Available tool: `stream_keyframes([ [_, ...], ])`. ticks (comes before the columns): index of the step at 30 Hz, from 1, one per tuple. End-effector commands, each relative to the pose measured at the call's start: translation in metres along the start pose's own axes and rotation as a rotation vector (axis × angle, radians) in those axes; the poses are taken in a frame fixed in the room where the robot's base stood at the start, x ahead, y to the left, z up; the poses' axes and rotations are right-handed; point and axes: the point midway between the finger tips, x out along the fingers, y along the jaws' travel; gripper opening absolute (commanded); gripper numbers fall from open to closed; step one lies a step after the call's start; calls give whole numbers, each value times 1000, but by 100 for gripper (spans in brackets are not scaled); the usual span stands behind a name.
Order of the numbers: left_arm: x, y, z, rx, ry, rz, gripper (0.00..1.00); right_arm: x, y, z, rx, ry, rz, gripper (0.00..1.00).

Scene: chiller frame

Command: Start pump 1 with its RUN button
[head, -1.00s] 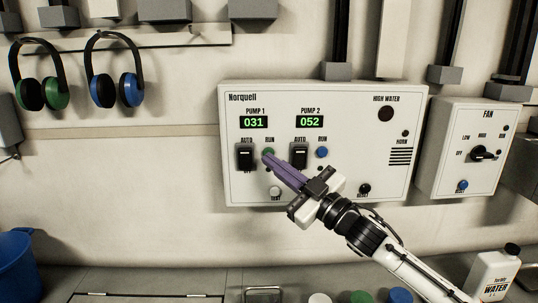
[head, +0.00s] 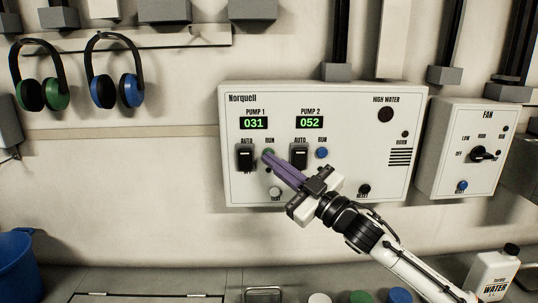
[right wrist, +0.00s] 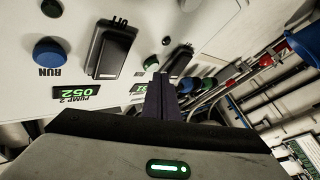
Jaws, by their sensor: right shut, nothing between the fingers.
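The Norquell panel (head: 330,185) is on the wall. Its PUMP 1 display (head: 254,122) reads 031. The green RUN button (head: 269,152) of pump 1 sits below that display, right of the black pump 1 switch (head: 245,157). My right gripper (head: 266,156) is shut and empty, its purple fingertips at the lower edge of the green button and partly hiding it. In the right wrist view the green button (right wrist: 151,62) shows just beyond the fingertips (right wrist: 160,80); whether they touch it I cannot tell. My left gripper is not in view.
Pump 2's black switch (head: 299,156) and blue RUN button (head: 322,152) are close right of my fingers. A white TEST button (head: 275,192) lies below. The FAN box (head: 470,180) is at the right.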

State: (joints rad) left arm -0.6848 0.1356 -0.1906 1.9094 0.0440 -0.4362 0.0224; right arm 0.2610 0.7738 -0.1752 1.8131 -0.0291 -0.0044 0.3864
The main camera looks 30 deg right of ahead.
Motion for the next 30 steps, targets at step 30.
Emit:
stream_keyframes([
  [30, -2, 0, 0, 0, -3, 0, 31, 7, 5, 5, 0, 0, 1, 0],
])
